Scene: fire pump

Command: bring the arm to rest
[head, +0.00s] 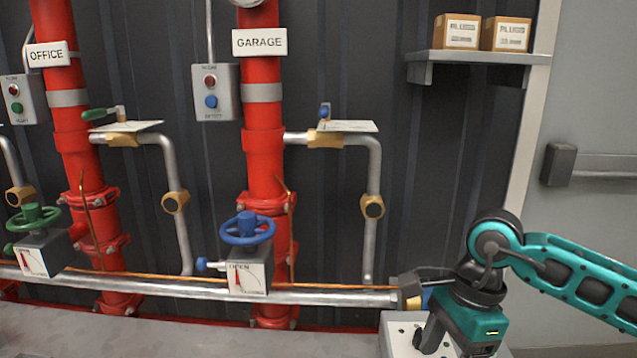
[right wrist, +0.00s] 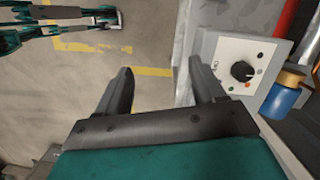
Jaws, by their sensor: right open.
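My right arm comes in from the right in the head view, and its gripper (head: 432,338) is low at the right, in front of a pale grey box. My left arm is outside the head view.
The pale grey box (right wrist: 240,70) with a black knob is close beside the right finger. A blue-and-brass fitting (right wrist: 285,93) is just beyond it. Red pipes (head: 264,150), a blue handwheel (head: 247,229) and a green handwheel (head: 34,217) line the wall. A shelf (head: 470,56) carries two boxes.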

